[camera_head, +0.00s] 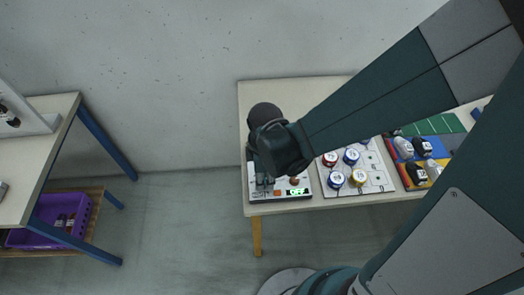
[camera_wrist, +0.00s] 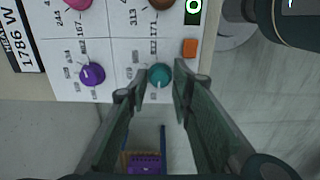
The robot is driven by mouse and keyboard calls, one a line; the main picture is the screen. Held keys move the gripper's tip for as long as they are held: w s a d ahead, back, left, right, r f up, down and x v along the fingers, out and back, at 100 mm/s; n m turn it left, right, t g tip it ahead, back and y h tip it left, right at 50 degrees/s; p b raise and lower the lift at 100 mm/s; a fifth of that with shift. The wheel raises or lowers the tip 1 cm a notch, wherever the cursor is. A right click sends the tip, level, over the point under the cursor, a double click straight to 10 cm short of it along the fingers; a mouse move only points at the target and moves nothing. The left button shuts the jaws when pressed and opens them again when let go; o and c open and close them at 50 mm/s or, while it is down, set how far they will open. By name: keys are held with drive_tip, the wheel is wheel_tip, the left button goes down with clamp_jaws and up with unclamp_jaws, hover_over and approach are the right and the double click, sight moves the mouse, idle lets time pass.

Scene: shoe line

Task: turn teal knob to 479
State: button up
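The teal knob (camera_wrist: 159,75) is on a white control panel (camera_wrist: 122,50) in the wrist view, with small printed numbers around it. Its pointer setting is too small to read. My gripper (camera_wrist: 158,88) is open, one finger on each side of the teal knob, with visible gaps; I cannot tell whether the tips are down at knob height. In the head view my gripper (camera_head: 264,183) is over the panel at the table's left end and hides the teal knob. A green display (camera_head: 297,191) beside it seems to read OFF.
A purple knob (camera_wrist: 92,74), a pink knob (camera_wrist: 80,3) and a brown knob (camera_wrist: 160,3) are close by. An orange button (camera_wrist: 190,47) is right of the teal knob. A board with round-topped pieces (camera_head: 358,178) lies right of the panel. Bare floor (camera_head: 190,215) separates the tables.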

drive_tip(key=shift+c, duration=0.2)
drive_tip(key=c, duration=0.6)
drive_tip(key=shift+m, duration=0.3)
drive_tip(key=m+b, duration=0.1)
drive_tip(key=m, duration=0.5)
drive_tip(key=shift+m+b, duration=0.3)
drive_tip(key=shift+b, duration=0.1)
drive_tip(key=m, duration=0.4)
drive_tip(key=shift+b, duration=0.4)
drive_tip(key=m, duration=0.4)
drive_tip(key=shift+m, duration=0.3)
